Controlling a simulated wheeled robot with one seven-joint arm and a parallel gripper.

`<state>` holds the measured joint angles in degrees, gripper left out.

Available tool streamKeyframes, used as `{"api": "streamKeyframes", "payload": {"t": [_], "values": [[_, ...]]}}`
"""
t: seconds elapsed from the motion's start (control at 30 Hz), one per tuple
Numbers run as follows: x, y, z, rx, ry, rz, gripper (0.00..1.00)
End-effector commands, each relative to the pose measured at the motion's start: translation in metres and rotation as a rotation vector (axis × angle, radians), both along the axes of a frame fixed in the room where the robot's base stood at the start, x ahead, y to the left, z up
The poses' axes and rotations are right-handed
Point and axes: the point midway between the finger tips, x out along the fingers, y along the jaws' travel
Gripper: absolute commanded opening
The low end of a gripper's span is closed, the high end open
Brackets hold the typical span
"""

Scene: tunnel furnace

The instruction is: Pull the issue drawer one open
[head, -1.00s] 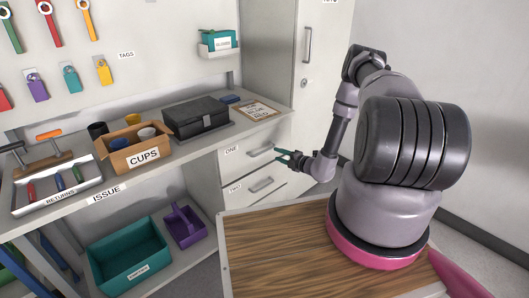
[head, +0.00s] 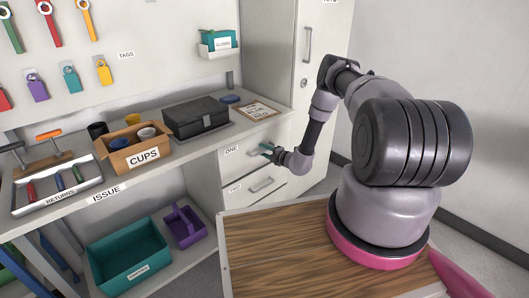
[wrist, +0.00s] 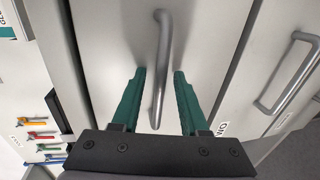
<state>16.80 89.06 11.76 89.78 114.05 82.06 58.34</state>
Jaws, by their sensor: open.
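Drawer one (head: 238,152), with a pale front and the label "ONE", is closed under the issue counter. My gripper (head: 268,149) is at its handle in the head view. In the wrist view, the bar handle (wrist: 160,65) of this drawer runs between the two green fingers of my gripper (wrist: 158,95). The fingers are apart, with a gap on each side of the bar. The head view shows little of the handle behind my gripper.
Drawer two (head: 240,187) with its own handle is just below. A clipboard (head: 257,111) and a black case (head: 197,117) are on the counter (head: 75,205) above. A tall cabinet (head: 315,60) stands behind. Bins (head: 130,262) sit under the counter at left.

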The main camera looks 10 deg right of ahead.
Motion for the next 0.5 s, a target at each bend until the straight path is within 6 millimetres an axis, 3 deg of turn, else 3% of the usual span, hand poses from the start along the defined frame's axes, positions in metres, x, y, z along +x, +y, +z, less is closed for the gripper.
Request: {"api": "streamKeyframes", "payload": {"t": [0.13,0.23,0.27,0.5], "values": [[-0.0002,0.0000,-0.0001,0.000,0.000,0.000,0.44],[-0.0004,0.0000,0.0000,0.000,0.000,0.000,0.06],[-0.0003,-0.0001,0.0000,0.000,0.000,0.000,0.00],[-0.0004,0.0000,0.0001,0.000,0.000,0.001,0.00]]}}
